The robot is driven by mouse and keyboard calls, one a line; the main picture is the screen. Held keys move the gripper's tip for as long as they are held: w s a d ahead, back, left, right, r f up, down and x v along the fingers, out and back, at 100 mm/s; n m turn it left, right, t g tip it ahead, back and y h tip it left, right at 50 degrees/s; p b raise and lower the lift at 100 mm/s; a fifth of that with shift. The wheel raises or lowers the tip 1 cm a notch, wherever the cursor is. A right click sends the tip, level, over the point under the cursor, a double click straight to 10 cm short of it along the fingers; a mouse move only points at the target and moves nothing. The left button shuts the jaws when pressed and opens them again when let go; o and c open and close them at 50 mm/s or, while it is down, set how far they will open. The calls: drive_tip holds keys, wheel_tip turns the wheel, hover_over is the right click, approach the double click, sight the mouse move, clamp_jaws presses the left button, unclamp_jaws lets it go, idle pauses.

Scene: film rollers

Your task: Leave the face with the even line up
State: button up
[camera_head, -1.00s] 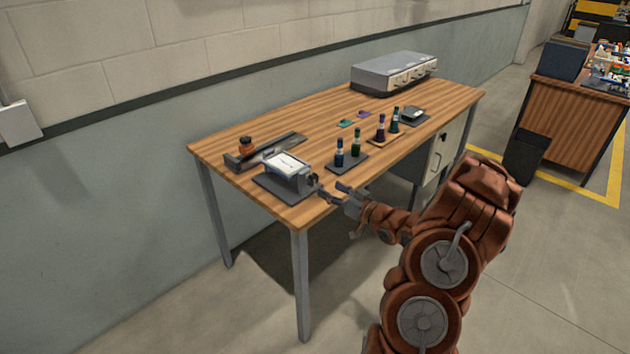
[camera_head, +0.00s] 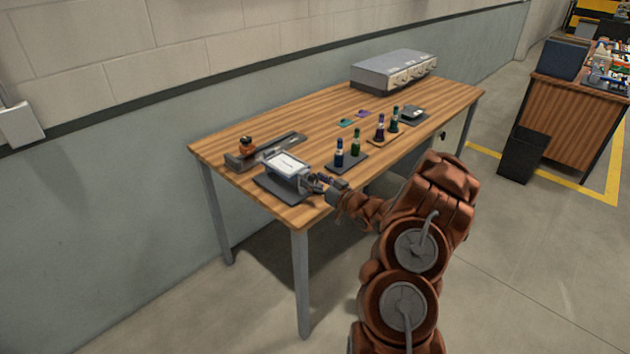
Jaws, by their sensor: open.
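A small device (camera_head: 287,165) with a white plate on its top face stands on a dark base (camera_head: 284,190) near the table's front left corner. Faint dark marks show on the white face, but they are too small to read as an even line or not. A dark part sits on the device's right side. My gripper (camera_head: 321,184) is open at that right side, close to the dark part; I cannot tell whether it touches. The fingertips are small and partly merge with the device.
A dark rail tray with an orange-topped item (camera_head: 247,146) lies behind the device. A grey box (camera_head: 393,72) sits at the back.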

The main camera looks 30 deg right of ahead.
drive_tip(key=shift+c, duration=0.2)
drive_tip(key=c, duration=1.1)
drive_tip(key=shift+f+b, duration=0.15)
drive_tip(key=shift+b, duration=0.3)
